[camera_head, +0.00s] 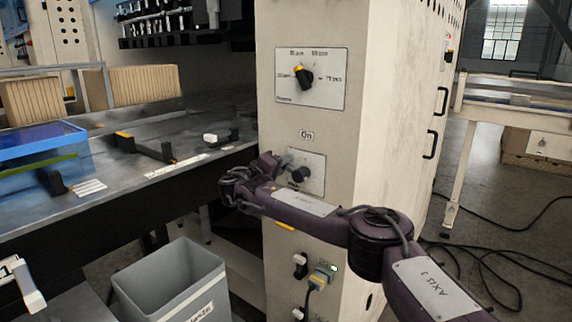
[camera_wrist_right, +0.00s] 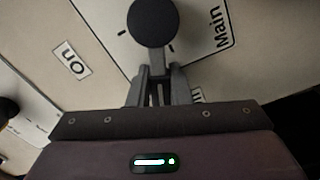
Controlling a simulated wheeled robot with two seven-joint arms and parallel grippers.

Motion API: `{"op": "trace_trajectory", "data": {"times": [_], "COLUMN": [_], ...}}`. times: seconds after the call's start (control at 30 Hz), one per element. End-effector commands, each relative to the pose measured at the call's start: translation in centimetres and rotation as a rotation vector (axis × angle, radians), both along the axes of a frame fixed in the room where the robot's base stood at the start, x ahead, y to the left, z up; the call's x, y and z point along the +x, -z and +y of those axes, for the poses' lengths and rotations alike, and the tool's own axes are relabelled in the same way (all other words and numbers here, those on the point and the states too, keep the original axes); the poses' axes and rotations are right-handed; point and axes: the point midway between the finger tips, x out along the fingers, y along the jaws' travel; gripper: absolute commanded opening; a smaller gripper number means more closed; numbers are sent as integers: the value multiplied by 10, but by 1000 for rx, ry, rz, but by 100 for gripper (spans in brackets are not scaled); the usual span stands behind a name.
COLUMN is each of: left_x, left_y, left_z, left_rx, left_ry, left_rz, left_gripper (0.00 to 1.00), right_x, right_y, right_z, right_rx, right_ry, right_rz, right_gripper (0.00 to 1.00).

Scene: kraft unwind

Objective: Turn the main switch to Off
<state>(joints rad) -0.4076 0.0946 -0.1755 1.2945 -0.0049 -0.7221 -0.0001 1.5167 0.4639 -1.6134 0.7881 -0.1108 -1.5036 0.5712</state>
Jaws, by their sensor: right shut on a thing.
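The main switch (camera_head: 300,174) is a dark round knob on a pale plate on the front of the cream cabinet, below an "On" label (camera_head: 307,135). In the right wrist view the knob (camera_wrist_right: 153,22) has a grey handle that runs down between the fingers of my right gripper (camera_wrist_right: 157,85). The fingers are shut on this handle. In the head view my right gripper (camera_head: 281,162) is at the upper left of the knob, close to the panel. The "Main" lettering (camera_wrist_right: 217,27) shows beside the knob. A lower label is partly hidden by the gripper.
Above is a rotary dial (camera_head: 304,78) on its own plate. Below are a small switch (camera_head: 300,265) and a plugged cable with a green light (camera_head: 333,267). Cables lie on the right floor.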

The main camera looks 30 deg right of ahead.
Motion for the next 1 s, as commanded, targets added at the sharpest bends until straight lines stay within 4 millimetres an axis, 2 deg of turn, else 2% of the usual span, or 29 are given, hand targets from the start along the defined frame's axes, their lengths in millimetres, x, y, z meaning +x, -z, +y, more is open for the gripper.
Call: {"op": "trace_trajectory", "data": {"times": [0.43,1.0], "left_x": [-1,-4], "left_y": [1,6], "left_z": [1,3], "left_rx": [1,3], "left_ry": [1,0], "left_rz": [-3,1], "left_gripper": [36,36], "right_x": [4,4], "right_y": [17,22], "right_z": [3,3], "right_rx": [-118,-153], "right_ry": [-3,-5], "right_rz": [285,368], "right_gripper": [0,0]}}
